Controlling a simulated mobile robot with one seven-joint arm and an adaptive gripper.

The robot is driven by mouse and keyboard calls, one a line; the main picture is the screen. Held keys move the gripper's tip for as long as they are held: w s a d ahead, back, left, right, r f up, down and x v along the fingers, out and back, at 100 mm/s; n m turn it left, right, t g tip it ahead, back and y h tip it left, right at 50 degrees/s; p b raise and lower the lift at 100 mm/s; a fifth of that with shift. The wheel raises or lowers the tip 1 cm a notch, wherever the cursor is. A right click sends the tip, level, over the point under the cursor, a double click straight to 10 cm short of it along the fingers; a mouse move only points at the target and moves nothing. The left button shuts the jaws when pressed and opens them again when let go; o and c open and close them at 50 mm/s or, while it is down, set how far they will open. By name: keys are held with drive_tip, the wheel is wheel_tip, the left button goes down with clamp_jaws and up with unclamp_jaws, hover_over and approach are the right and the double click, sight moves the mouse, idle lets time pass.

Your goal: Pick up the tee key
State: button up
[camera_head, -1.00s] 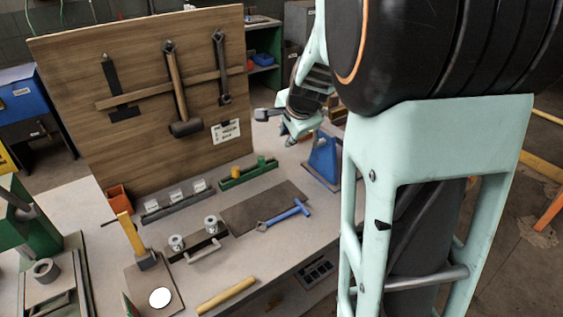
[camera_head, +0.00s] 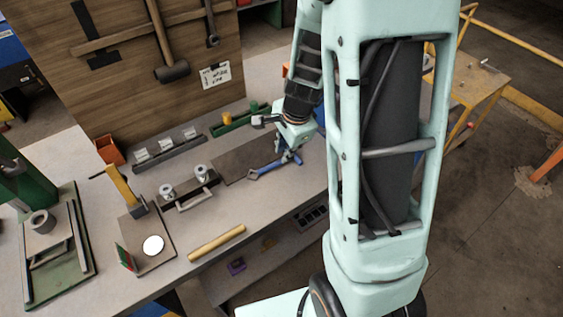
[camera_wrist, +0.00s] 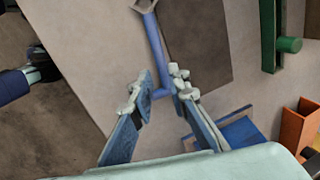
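The blue tee key (camera_head: 266,168) lies on the bench at the edge of the dark mat (camera_head: 238,166). In the wrist view its blue shaft (camera_wrist: 155,45) runs away from me, with a forked grey end at the top. My gripper (camera_head: 291,157) is low over its crossbar end in the head view. In the wrist view my gripper (camera_wrist: 160,88) is open, its two fingers spread on either side of the crossbar end. The right finger hides part of the crossbar. I cannot tell whether either finger touches it.
A green holder (camera_head: 232,123) and a grey rack (camera_head: 168,147) stand behind the mat. A block with two metal cylinders (camera_head: 183,189), a yellow rod (camera_head: 216,243) and a hammer-like tool (camera_head: 125,188) are to the left. A blue stand (camera_wrist: 240,132) is close by my right finger.

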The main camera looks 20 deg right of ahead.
sight(272, 166)
drive_tip(key=x, duration=0.5)
drive_tip(key=shift+w+d+b, duration=0.1)
drive_tip(key=shift+b, duration=0.3)
clamp_jaws()
